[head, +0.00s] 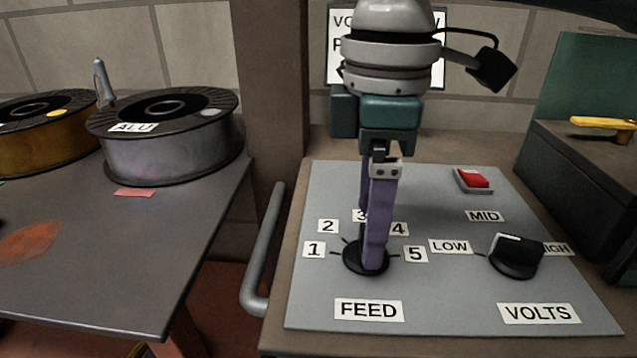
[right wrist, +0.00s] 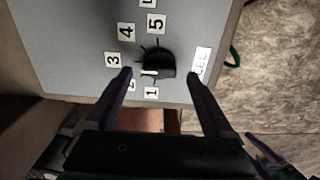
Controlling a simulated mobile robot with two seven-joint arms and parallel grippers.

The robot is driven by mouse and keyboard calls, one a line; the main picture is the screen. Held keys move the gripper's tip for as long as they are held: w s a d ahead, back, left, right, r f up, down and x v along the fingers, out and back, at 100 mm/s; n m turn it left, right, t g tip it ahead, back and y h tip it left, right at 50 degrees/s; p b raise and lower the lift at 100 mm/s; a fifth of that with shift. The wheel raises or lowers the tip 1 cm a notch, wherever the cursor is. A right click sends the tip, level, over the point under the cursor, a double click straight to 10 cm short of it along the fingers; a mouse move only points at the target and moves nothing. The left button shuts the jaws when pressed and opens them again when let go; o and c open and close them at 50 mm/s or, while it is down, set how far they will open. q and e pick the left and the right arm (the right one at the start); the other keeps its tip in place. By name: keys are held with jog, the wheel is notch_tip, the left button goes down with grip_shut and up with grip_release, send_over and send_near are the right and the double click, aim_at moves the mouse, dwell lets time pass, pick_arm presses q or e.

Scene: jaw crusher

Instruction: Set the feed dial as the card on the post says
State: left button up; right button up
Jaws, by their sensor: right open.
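The black feed dial (head: 352,262) sits on the grey panel (head: 430,300) above the FEED label, ringed by number labels 1 to 5. My right gripper (head: 374,262) points down over it and hides its top in the head view. In the right wrist view the open fingers (right wrist: 159,75) stand on either side of the dial (right wrist: 160,63), with gaps visible. A pale mark shows on the dial's lower side; I cannot tell which number it points at. A white card (head: 343,20) behind my right wrist is mostly covered, so its text is unreadable.
The black VOLTS dial (head: 516,258) and a red switch (head: 473,180) are on the panel's right. A grey handle bar (head: 264,250) runs along its left edge. A side table (head: 110,270) holds two spools, one labelled ALU (head: 170,150).

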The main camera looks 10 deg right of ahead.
notch_tip(320, 180, down, 2)
jog(key=shift+c, duration=0.4)
